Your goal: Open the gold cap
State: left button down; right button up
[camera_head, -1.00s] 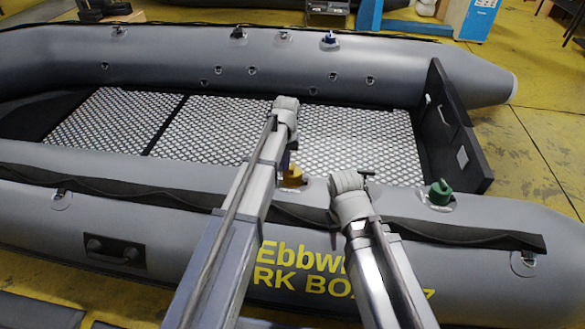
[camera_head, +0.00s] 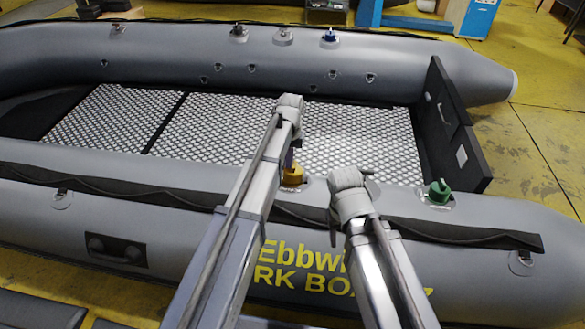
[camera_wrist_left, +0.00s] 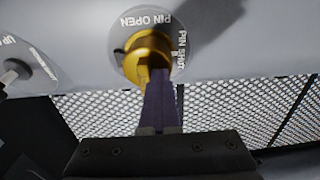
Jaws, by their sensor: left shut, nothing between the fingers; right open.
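The gold cap (camera_head: 293,177) sits on the near tube of the grey boat, just right of my left arm's end. In the left wrist view, the gold cap (camera_wrist_left: 148,45) is on a round grey plate (camera_wrist_left: 121,57) lettered "PIN OPEN" and "PIN SHUT". My left gripper (camera_wrist_left: 156,75) is shut, its purple fingers pointing at the cap with their tips at its near side. I cannot tell whether they touch it. In the head view, the left gripper (camera_head: 290,157) is mostly behind its arm. My right gripper (camera_head: 335,230) is open above the near tube; its fingers are mostly hidden.
A green cap (camera_head: 440,191) sits farther right on the near tube. A grey cap (camera_wrist_left: 12,72) on another round plate is beside the gold one. The far tube carries a blue cap (camera_head: 330,36). The patterned boat floor (camera_head: 350,140) is clear.

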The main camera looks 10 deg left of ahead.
aim_at(294, 162)
pick_arm(q)
jog(key=shift+d+h, duration=0.3)
jog(key=shift+d, duration=0.85)
jog(key=shift+w+d+r+p, duration=0.2)
jog(key=shift+d+r+p, duration=0.25)
jog(key=shift+d, duration=0.15)
jog(key=shift+a, duration=0.1)
jog(key=shift+w+a+r+p, duration=0.25)
jog(key=shift+a+r+p, duration=0.3)
jog(key=shift+r+p, duration=0.15)
jog(key=shift+w+a+r+p, duration=0.15)
jog(key=shift+a+r+p, duration=0.1)
jog(key=shift+a+p, duration=0.2)
jog(key=a+r+p, duration=0.1)
jog(key=a+r, duration=0.1)
jog(key=a+p, duration=0.1)
jog(key=a, duration=0.1)
jog(key=shift+w+a+r+p, duration=0.1)
jog(key=shift+w+r+p, duration=0.05)
jog(key=shift+r+p, duration=0.25)
